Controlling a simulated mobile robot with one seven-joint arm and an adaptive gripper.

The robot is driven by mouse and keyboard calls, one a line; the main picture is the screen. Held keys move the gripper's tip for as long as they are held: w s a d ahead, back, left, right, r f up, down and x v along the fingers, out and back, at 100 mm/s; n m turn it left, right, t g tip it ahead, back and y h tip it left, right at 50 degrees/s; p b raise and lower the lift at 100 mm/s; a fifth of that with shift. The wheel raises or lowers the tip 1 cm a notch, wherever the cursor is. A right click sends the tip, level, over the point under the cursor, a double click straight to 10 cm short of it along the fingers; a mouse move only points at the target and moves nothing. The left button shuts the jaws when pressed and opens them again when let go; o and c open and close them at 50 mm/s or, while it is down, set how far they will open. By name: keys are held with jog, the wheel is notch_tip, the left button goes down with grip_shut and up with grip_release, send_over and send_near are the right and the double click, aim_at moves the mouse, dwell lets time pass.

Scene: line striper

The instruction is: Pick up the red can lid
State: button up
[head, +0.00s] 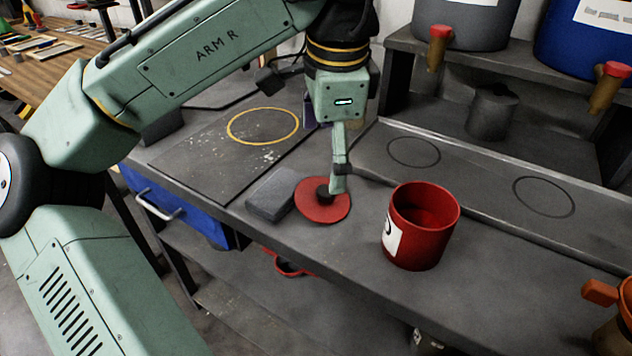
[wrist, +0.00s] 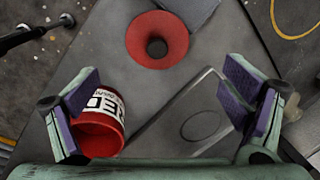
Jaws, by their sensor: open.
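The red can lid (head: 313,208) is a flat red disc with a dark knob at its centre. It lies on the grey bench top, close beside a grey block. In the wrist view the lid (wrist: 174,33) is at the top centre, beyond the gap between my fingers. My gripper (head: 338,184) is over the lid in the head view, and a finger partly covers the knob. In the wrist view my gripper (wrist: 160,92) is open, with its purple pads wide apart and nothing between them. Contact with the lid cannot be told.
The open red can (head: 425,240) stands to the right of the lid; it also shows beside the left finger in the wrist view (wrist: 118,125). The grey block (head: 270,194) is left of the lid. A raised tray (head: 465,181) with ring outlines lies behind the can.

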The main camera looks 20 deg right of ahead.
aim_at(323, 191)
jog(key=f, duration=0.3)
jog(key=shift+w+d+f, duration=0.1)
jog(key=shift+w+f, duration=0.1)
jog(key=shift+f, duration=0.15)
jog(key=shift+w+f+p, duration=0.2)
jog(key=shift+w+f, duration=0.05)
jog(key=shift+f, duration=1.15)
jog(key=shift+w+f+p, duration=0.15)
jog(key=shift+w+f, duration=0.05)
jog(key=shift+f, duration=1.15)
jog(key=shift+c, duration=0.2)
jog(key=c, duration=1)
